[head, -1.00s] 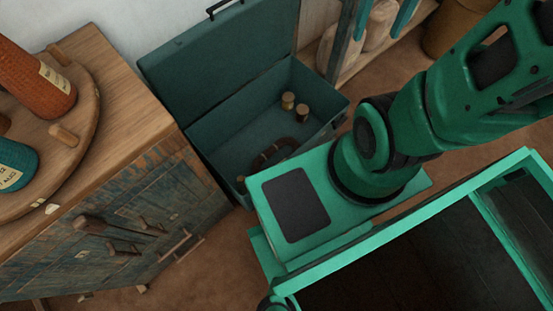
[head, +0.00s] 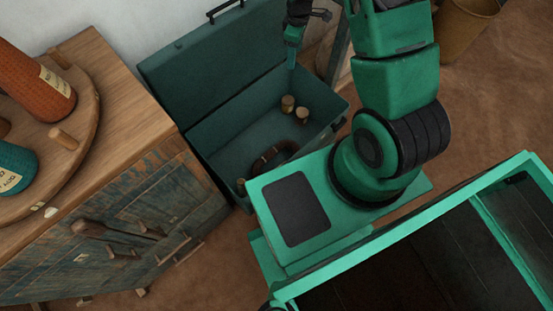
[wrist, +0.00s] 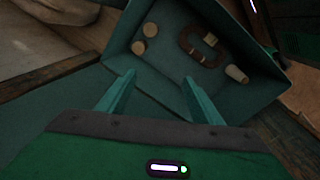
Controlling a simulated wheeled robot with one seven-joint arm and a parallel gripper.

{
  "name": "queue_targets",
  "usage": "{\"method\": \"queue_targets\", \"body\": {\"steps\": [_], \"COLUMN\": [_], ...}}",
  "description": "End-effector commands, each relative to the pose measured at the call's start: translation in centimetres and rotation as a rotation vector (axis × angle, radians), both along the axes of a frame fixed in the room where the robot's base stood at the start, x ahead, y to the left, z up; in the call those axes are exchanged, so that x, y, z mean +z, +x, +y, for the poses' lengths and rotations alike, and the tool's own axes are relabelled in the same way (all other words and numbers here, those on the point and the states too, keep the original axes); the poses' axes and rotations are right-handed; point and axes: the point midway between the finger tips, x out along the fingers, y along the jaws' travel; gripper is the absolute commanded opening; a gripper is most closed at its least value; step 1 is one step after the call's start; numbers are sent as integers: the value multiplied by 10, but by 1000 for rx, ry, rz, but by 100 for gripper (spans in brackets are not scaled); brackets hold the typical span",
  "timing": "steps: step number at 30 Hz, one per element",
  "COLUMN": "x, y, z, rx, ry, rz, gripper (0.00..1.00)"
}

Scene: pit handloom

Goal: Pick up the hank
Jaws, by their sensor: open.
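A dark brown loop that looks like the hank (head: 272,158) lies on the floor of the open teal chest (head: 218,143), toward its front. In the wrist view the hank (wrist: 203,47) shows as a rounded ring with a pale band across it, beyond my fingertips and to the right. My gripper (head: 291,62) is above the back of the chest, near its raised lid. In the wrist view my gripper (wrist: 160,79) has its two teal fingers wide apart with nothing between them, clear of the hank. In the head view part of the hank is in shadow.
Two small spools (head: 295,109) stand in the chest's back right, and another pale spool (wrist: 236,74) lies beside the hank. The raised lid (head: 220,55) backs the chest. A wooden cabinet (head: 140,205) stands close on the left. A bucket (head: 464,28) is at the upper right.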

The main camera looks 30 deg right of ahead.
Motion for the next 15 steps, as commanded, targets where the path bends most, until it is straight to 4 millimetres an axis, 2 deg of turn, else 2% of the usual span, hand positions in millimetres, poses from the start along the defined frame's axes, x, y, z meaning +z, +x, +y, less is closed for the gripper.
{"method": "queue_targets", "body": {"steps": [1, 7, 11, 15], "x": [-25, -109, -166, -228], "y": [4, 16, 14, 5], "z": [7, 34, 52, 71], "rx": [53, 268, 402, 545], "ry": [2, 8, 14, 23], "rz": [7, 0, -8, -17], "gripper": [60, 60, 60, 60]}}
